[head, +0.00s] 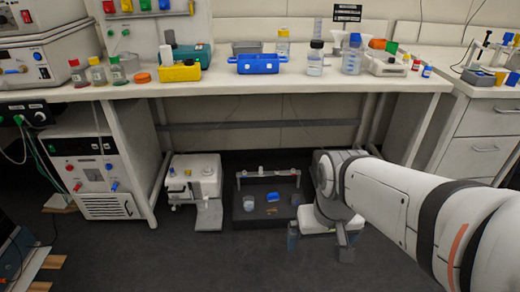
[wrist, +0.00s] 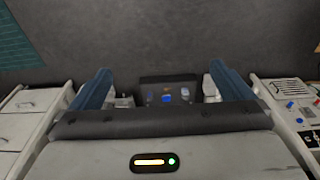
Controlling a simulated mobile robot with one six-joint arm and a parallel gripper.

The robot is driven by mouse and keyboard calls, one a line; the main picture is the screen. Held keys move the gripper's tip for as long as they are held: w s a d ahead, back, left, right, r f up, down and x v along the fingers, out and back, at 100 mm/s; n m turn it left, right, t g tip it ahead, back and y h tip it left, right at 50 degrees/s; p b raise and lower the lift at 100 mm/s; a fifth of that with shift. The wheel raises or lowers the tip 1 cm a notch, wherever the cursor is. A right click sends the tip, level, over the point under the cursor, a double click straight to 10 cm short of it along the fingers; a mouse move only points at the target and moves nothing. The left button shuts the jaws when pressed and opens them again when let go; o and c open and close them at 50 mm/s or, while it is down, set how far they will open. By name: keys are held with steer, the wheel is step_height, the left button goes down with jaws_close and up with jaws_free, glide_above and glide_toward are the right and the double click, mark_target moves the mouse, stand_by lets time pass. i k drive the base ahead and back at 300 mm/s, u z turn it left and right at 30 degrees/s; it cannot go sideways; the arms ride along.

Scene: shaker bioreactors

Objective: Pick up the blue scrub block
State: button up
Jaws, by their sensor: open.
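The blue scrub block (head: 272,197) is a small bright blue piece in a dark tray (head: 248,214) on the floor under the bench. In the wrist view, the small blue patch (wrist: 168,98) shows between my fingers, well beyond them. My gripper (head: 318,243) hangs low at the right front of the tray, its two fingers spread apart. In the wrist view, my gripper (wrist: 161,69) has two blue fingers wide apart with nothing between them. It is apart from the block.
A clear cup (head: 248,203) stands left of the block in the tray, with a raised bar (head: 268,174) behind. A white machine (head: 194,186) stands left of the tray. The bench top (head: 300,82) overhangs both. The floor (head: 215,258) in front is clear.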

mark_target(271, 197)
steer(key=z, duration=0.2)
steer(key=i, duration=1.45)
steer(key=u, duration=0.6)
